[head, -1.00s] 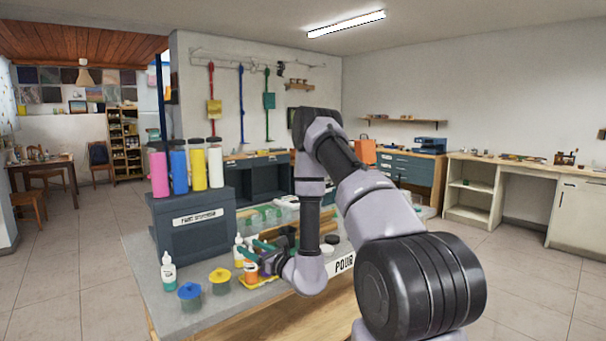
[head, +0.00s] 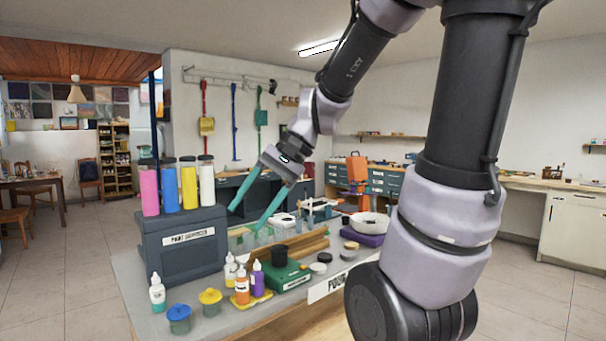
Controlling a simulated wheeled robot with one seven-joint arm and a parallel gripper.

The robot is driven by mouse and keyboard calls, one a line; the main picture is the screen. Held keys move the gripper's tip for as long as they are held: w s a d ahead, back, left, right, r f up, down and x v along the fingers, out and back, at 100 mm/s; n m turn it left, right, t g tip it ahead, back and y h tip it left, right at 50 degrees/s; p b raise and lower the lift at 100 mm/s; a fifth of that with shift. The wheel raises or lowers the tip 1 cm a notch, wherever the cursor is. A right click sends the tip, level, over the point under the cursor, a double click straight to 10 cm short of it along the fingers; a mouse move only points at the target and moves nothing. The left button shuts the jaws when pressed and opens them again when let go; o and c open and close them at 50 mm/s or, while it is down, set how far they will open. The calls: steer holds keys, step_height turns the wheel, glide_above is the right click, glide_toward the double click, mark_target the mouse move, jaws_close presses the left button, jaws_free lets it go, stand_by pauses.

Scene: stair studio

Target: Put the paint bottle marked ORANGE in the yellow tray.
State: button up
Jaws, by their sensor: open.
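The orange paint bottle (head: 242,287), with a white cap, stands upright on the yellow tray (head: 264,297) near the front of the table. A purple bottle (head: 258,280) stands beside it, apparently on the same tray. The label on the orange bottle is too small to read. My gripper (head: 248,217) has its two teal fingers spread wide and empty. It is raised above and behind the bottles, well clear of them.
Another small bottle (head: 230,268) stands just behind the orange one. A green scale-like box (head: 286,277) is close on the right. A dark box (head: 185,250) carries tall bottles.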

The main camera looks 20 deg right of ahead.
steer(key=s+d+r+n+t+h, duration=0.1)
steer(key=s+d+r+t+h, duration=0.1)
steer(key=d+r+t+h, duration=0.3)
steer(key=d+r+t, duration=0.1)
steer(key=d, duration=0.3)
steer(key=shift+s+d+r+n, duration=0.15)
steer(key=shift+d+n, duration=0.15)
stand_by(0.7)
